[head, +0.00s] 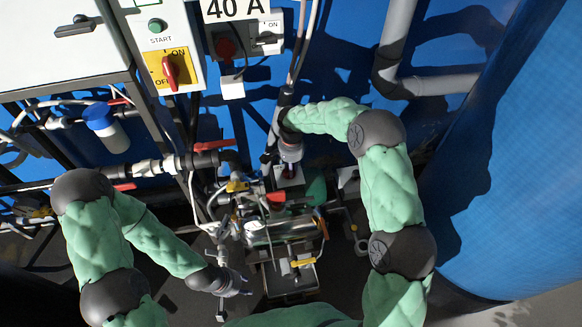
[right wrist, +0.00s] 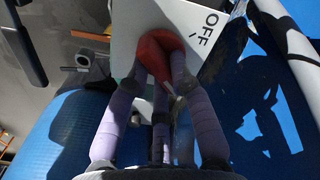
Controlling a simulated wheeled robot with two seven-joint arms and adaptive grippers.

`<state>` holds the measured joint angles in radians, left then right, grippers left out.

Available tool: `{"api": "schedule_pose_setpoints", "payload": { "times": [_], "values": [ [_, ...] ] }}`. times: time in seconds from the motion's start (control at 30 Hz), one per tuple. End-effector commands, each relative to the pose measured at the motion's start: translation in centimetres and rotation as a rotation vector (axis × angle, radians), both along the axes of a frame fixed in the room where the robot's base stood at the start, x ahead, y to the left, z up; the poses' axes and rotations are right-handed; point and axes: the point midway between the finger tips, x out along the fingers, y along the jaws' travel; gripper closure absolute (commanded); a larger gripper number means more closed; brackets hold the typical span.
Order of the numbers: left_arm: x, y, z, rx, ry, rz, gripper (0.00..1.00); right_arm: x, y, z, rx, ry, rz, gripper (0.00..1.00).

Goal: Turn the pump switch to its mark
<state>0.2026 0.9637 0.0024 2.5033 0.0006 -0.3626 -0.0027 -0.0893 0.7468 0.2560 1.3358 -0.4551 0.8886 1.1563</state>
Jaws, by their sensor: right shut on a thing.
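My right gripper (head: 290,166) is shut on the red knob (right wrist: 158,52) of a small white switch box, at the middle of the head view. In the right wrist view its fingers close around the knob's sides. The white switch face (right wrist: 185,22) carries the word OFF and a short dark line beside it. The fingers hide part of the knob, and no ON label is visible on this face. My left gripper (head: 236,285) hangs low at the lower middle of the head view, away from the switch; its finger opening is too small to read.
A panel (head: 188,45) with a green START button and a red ON/OFF handle on yellow is at the upper left. Pipes and red-handled valves (head: 215,145) crowd the centre. A large blue tank (head: 510,190) stands at the right. A metal apparatus (head: 280,235) sits below the switch.

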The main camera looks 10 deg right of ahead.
Motion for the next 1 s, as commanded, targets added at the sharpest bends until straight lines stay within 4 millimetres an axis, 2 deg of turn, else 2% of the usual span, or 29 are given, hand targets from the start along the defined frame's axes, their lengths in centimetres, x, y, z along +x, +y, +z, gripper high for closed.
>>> {"api": "schedule_pose_setpoints", "payload": {
  "times": [0.37,1.0],
  "values": [
    [0.0,0.0,2.3,0.0,0.0,0.0,0.6,0.2,0.0,0.3,-0.001,-0.001,0.234,1.0],
    [0.0,0.0,6.0,0.0,0.0,0.0,0.6,0.5,0.3,0.2,0.0,0.0,0.841,1.0]
  ]
}}
